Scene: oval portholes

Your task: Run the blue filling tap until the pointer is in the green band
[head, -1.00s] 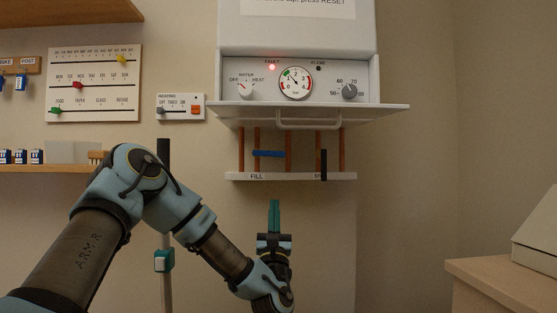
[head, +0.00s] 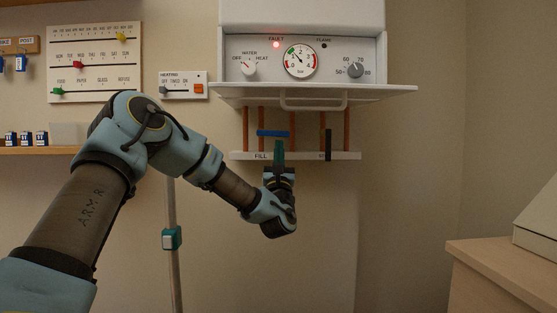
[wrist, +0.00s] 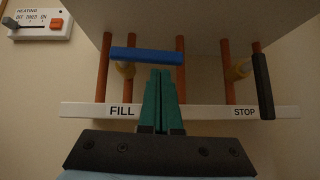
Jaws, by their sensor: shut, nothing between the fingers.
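The blue filling tap (head: 273,133) is a bar lying level across copper pipes above the FILL label, under the boiler. It also shows in the wrist view (wrist: 147,56). My gripper (head: 279,145) is shut and empty, its green fingers pointing up. In the wrist view its fingertips (wrist: 160,75) lie just below the right part of the blue bar; I cannot tell whether they touch it. The pressure gauge (head: 300,61) has a green band at its upper left. Its dark pointer is thin and seems to point to the upper left; its exact reading is too small to tell.
A black STOP handle (wrist: 263,86) hangs upright right of the tap. A white label strip (wrist: 190,112) crosses behind my fingers. The boiler's open flap (head: 375,94) juts out above. A red FAULT lamp (head: 276,44) is lit. A wooden cabinet (head: 500,270) stands at right.

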